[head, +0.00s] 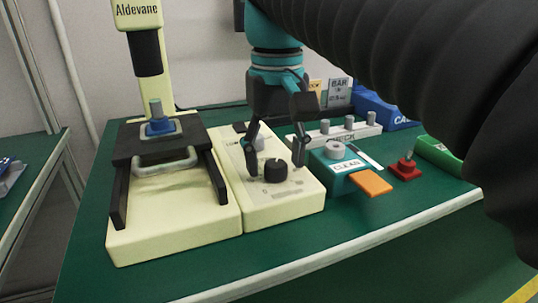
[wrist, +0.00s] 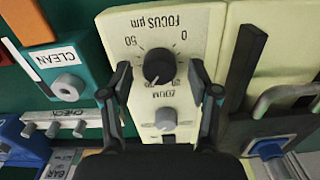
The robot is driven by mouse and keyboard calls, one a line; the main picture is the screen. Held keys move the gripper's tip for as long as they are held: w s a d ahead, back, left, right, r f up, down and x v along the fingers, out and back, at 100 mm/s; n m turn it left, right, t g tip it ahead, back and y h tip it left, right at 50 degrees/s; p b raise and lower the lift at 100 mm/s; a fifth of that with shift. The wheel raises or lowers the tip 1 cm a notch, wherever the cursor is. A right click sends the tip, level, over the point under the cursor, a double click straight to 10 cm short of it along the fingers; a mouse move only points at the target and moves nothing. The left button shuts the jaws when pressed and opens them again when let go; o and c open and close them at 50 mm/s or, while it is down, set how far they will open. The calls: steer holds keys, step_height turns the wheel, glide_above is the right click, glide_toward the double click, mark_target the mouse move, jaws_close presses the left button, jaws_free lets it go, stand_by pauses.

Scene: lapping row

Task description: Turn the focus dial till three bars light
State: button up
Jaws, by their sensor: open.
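The black focus dial (head: 277,170) stands on the cream control box (head: 250,213). In the wrist view the focus dial (wrist: 158,65) sits inside a tick scale marked FOCUS µm, with 50 and 0 at its ends. My gripper (head: 274,165) is open and points down, one finger on either side of the dial. In the wrist view my gripper (wrist: 160,67) shows gaps between both fingers and the dial. A small dark panel (head: 240,127) lies at the box's back; I cannot make out any lit bars on it.
A grey zoom knob (wrist: 165,118) stands close behind the dial, between my fingers in the wrist view. The cream microscope (head: 150,200) is left of the box. A teal CLEAN unit (head: 335,172), an orange pad (head: 372,184) and a red switch (head: 405,168) are right.

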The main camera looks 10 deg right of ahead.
steer(key=shift+f, duration=0.2)
steer(key=c, duration=1.1)
steer(key=shift+c, duration=0.2)
steer(key=shift+r+n+p, duration=0.1)
steer(key=shift+n+p, duration=0.2)
steer(key=shift+n, duration=0.1)
steer(key=shift+n+p, duration=0.65)
steer(key=shift+n, duration=0.35)
steer(key=n+p, duration=0.2)
steer(key=n, duration=0.1)
steer(key=shift+n, duration=0.3)
steer(key=n+p, duration=0.2)
steer(key=n, duration=0.4)
